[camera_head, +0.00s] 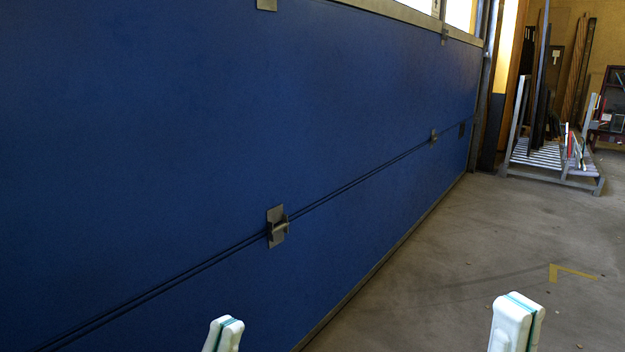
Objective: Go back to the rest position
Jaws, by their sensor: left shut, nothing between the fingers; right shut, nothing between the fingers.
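My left gripper (226,332) shows at the bottom edge, left of the middle, as a white tip with a thin teal seam. Its two fingers are together, with nothing between them. My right gripper (518,308) shows at the bottom right, pointing up, also white with a teal seam. It is shut and empty too. The two grippers are well apart, and neither holds anything. The lower parts of both are cut off by the picture's edge.
A large blue sectional door (200,120) with metal hinges fills the left and middle. Bare concrete floor (460,250) lies at right, with a yellow corner mark (568,272). A metal rack (540,160) holding long pieces and a dark red shelf (612,105) stand at the far right.

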